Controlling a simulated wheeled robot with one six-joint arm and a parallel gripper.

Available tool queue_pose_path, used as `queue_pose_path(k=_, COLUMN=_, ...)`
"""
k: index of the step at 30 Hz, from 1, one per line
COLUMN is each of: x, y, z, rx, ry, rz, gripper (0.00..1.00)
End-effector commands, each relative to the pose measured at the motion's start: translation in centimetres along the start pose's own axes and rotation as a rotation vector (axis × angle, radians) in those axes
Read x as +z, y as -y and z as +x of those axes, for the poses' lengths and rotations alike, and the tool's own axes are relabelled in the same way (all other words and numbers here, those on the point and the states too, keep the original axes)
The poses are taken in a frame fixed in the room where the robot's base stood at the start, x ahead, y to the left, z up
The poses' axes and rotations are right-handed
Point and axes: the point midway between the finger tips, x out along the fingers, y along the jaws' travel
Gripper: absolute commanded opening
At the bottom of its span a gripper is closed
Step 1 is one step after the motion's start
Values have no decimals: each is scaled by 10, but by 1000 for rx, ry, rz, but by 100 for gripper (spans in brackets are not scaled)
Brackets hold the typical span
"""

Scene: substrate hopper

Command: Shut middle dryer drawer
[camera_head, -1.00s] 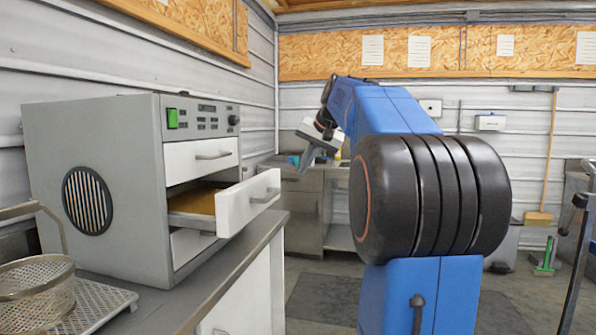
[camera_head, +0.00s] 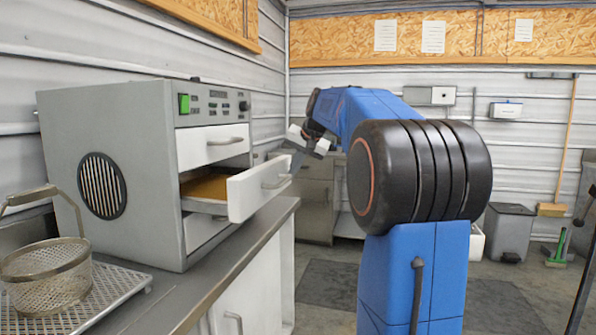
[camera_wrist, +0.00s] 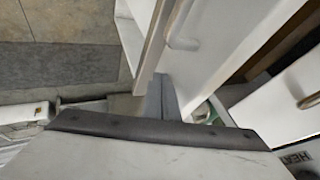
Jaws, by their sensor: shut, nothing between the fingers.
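The grey dryer (camera_head: 110,140) stands on the counter at the left. Its middle drawer (camera_head: 245,196) is pulled out, with a white front, a bar handle and a brown-yellow inside. The top drawer (camera_head: 212,146) is shut above it. The bottom drawer (camera_head: 205,229) is partly hidden behind the open one. My gripper (camera_head: 294,166) is shut and empty, close to the right end of the open drawer's front. In the wrist view, the fingers (camera_wrist: 162,98) are beside a white drawer front with a handle (camera_wrist: 181,28). I cannot tell whether they touch it.
A wire basket (camera_head: 45,275) sits on a perforated tray (camera_head: 110,292) at the counter's left. The counter edge (camera_head: 245,264) runs below the dryer. A grey bin (camera_head: 508,232) and a broom (camera_head: 562,160) stand at the back right. The floor between is clear.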

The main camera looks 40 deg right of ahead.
Motion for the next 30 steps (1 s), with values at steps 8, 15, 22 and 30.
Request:
queue_pose_path(k=8, x=0, y=0, z=0, rx=0, ry=0, rz=0, gripper=0)
queue_pose_path(k=15, x=0, y=28, z=16, rx=0, ry=4, rz=-3, gripper=0)
queue_pose_path(k=22, x=0, y=73, z=39, rx=-2, ry=3, rz=-4, gripper=0)
queue_pose_path(k=30, x=0, y=108, z=58, rx=0, ry=1, rz=-1, gripper=0)
